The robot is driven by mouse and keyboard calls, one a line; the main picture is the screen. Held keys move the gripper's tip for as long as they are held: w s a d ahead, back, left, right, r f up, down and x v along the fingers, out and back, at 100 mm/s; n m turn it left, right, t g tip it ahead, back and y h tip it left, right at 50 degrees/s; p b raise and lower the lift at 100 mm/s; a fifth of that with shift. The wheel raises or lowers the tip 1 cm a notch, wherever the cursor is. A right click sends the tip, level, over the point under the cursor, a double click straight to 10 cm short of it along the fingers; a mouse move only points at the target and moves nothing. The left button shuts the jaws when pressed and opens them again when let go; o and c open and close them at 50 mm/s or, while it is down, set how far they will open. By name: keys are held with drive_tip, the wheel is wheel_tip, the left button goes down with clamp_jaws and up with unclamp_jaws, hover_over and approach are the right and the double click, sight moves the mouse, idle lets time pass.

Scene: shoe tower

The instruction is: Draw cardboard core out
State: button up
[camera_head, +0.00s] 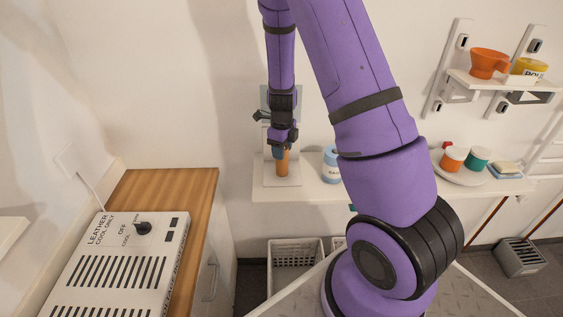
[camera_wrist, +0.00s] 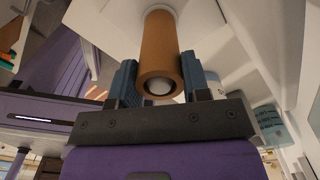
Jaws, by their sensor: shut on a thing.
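The cardboard core is a brown, hollow tube (camera_wrist: 159,48). In the head view the core (camera_head: 282,168) stands upright over a pale square base (camera_head: 283,181) on the white shelf. My gripper (camera_wrist: 158,84) is shut on the core near its top end, with one blue finger pad on each side. In the head view my gripper (camera_head: 281,150) points down and hides the core's upper part. In the wrist view a pale rounded tip (camera_wrist: 158,87) shows inside the core's open end, so the core is around a rod.
A blue-and-white bottle (camera_head: 330,164) stands on the shelf right of the core, partly behind my arm. Orange and teal cups (camera_head: 453,158) sit on a plate further right. A white basket (camera_head: 296,257) is below. A wooden counter with a grey vented box (camera_head: 122,262) is at left.

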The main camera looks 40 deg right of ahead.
drive_tip(key=shift+r, duration=0.65)
wheel_tip(320, 180, up, 12)
drive_tip(key=shift+f, duration=0.25)
idle(2.3)
idle(0.4)
